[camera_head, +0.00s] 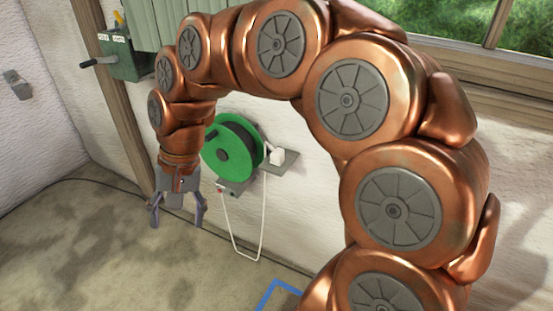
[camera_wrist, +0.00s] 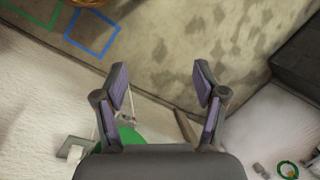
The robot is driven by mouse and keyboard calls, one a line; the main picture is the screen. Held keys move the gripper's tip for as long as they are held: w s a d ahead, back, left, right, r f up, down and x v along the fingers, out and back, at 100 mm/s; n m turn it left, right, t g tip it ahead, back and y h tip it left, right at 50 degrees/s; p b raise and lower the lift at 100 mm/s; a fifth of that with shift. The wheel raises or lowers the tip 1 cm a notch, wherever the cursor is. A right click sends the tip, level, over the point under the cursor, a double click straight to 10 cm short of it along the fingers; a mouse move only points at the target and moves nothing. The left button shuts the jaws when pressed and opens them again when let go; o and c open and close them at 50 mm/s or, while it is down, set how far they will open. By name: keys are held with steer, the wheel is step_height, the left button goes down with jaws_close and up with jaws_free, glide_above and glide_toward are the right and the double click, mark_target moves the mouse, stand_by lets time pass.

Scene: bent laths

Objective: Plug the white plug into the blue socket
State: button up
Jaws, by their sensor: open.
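The white plug (camera_head: 276,156) appears as a small white block on a grey plate at the wall, right of a green cable reel. A similar white block (camera_wrist: 75,152) shows at the lower left in the wrist view. A white cord (camera_head: 262,225) hangs in a loop below the reel. My gripper (camera_head: 177,222) points down, left of the reel and apart from the plug. In the wrist view its fingers (camera_wrist: 160,68) are spread with nothing between them. I cannot make out a blue socket.
The green reel (camera_head: 228,152) is on the wall close to my gripper. A green box with a black handle (camera_head: 122,57) is at the upper left. A blue outline (camera_head: 280,286) marks the floor, which is otherwise mostly clear. A window is at the upper right.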

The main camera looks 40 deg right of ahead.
mark_target(279, 152)
steer(key=w+d+f+m+t+y+b, duration=0.2)
steer(key=w+d+m+t+b, duration=0.15)
steer(key=w+d+m, duration=1.2)
steer(key=w+d+f+m+h, duration=0.1)
steer(key=d+f+m, duration=0.2)
steer(key=d, duration=0.7)
steer(key=w+d+f+m+t+h+b, duration=0.1)
steer(key=d+f+m, duration=0.3)
steer(key=d, duration=0.6)
steer(key=w+d+f+m+t+h, duration=0.1)
steer(key=d+f+m, duration=0.2)
steer(key=d, duration=0.7)
steer(key=shift+w+d+f+m+t, duration=0.1)
steer(key=shift+d+f+m+t, duration=0.1)
steer(key=shift+f, duration=0.45)
steer(key=shift+w+d+f+m+t, duration=0.1)
steer(key=shift+d+f+m, duration=0.05)
steer(key=shift+f, duration=0.5)
steer(key=shift+s+d+f, duration=0.1)
steer(key=shift+s+d, duration=0.15)
steer(key=shift+d, duration=0.2)
